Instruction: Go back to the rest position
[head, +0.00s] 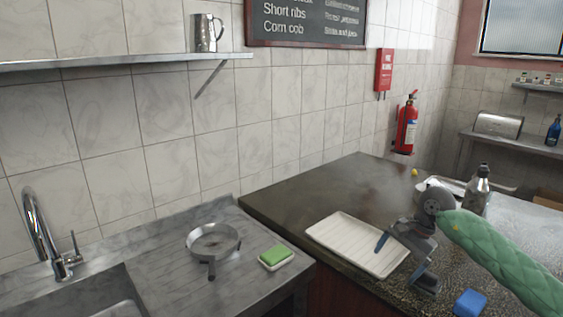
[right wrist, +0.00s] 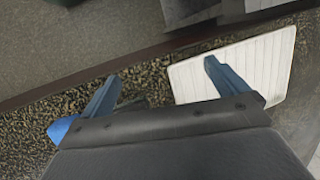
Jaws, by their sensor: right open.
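My right gripper (head: 402,262) is over the dark counter at the right of the head view, by the right end of a white ribbed tray (head: 345,236). In the right wrist view its two blue fingers (right wrist: 160,78) are spread wide apart with nothing between them. One finger overlaps the white tray (right wrist: 245,62) in that view, and the other is over the speckled counter. My right arm comes in from the right in a green quilted sleeve. My left gripper is not in either view.
A blue block (head: 469,303) lies on the counter near my right arm. A bottle (head: 478,190) stands behind the arm. At left are a small pan (head: 213,243), a green sponge (head: 275,256) on a dish and a sink tap (head: 45,235). The counter's back left is clear.

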